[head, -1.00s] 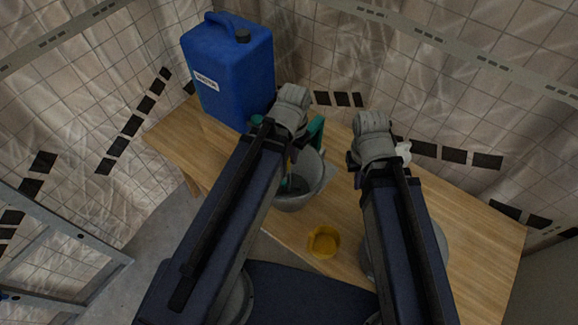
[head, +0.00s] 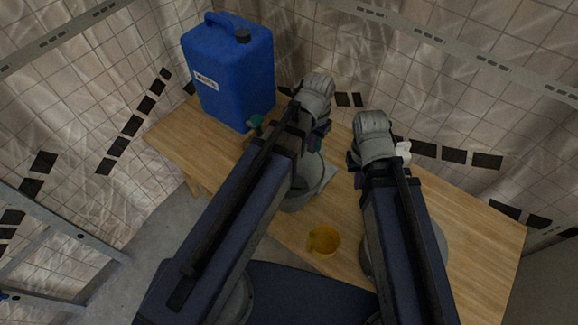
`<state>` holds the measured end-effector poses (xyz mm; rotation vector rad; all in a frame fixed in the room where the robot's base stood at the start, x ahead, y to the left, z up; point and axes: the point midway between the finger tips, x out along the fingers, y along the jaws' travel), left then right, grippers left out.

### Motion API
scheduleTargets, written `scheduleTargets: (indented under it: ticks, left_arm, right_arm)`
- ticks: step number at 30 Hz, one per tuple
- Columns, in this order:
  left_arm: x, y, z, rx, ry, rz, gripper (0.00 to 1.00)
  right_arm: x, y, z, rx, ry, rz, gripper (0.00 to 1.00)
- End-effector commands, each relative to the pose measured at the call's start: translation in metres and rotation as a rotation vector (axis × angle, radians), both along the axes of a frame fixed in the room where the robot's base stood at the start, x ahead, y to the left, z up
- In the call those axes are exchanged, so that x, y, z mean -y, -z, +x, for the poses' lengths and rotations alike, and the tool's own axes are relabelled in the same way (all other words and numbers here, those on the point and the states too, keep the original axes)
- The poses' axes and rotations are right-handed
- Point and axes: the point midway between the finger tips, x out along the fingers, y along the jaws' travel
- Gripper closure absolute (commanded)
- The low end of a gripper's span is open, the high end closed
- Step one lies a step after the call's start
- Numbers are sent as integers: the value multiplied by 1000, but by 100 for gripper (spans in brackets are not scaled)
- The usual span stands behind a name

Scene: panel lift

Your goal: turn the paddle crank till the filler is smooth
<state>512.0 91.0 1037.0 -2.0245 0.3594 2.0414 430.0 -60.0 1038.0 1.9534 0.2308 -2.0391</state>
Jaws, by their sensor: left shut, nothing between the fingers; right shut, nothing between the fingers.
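The grey mixing bucket (head: 307,196) stands on the wooden table, its upper left hidden behind my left arm. Only a small bit of the green paddle crank (head: 317,145) shows above it; the rest of the crank and the filler inside are hidden. My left gripper (head: 322,134) is over the far side of the bucket, close to the crank, shut with nothing in it; its fingertips are mostly covered, and I cannot tell whether it touches the crank. My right gripper (head: 353,161) is shut and empty to the right of the bucket, mostly hidden by its wrist.
A blue canister (head: 232,75) with a teal tap stands at the table's back left. A yellow cup (head: 323,241) sits near the front edge. A grey round container (head: 441,243) is partly hidden behind my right arm. The wooden table (head: 480,235) is clear at the right.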

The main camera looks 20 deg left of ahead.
Motion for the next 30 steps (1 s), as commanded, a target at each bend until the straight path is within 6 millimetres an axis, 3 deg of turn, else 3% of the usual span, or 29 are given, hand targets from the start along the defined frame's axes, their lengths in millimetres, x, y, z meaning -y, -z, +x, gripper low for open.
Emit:
scheduleTargets:
  ticks: [8,18,26,30]
  left_arm:
    - [-3,0,8,0,-1,0,100]
    - [-23,0,45,0,-1,0,100]
    - [-28,0,46,0,0,0,100]
    - [-40,0,51,0,-3,0,100]
  right_arm:
    - [0,0,0,0,0,0,100]
    - [0,0,0,0,0,0,100]
    - [0,0,0,0,0,0,100]
    - [0,0,0,0,0,0,100]
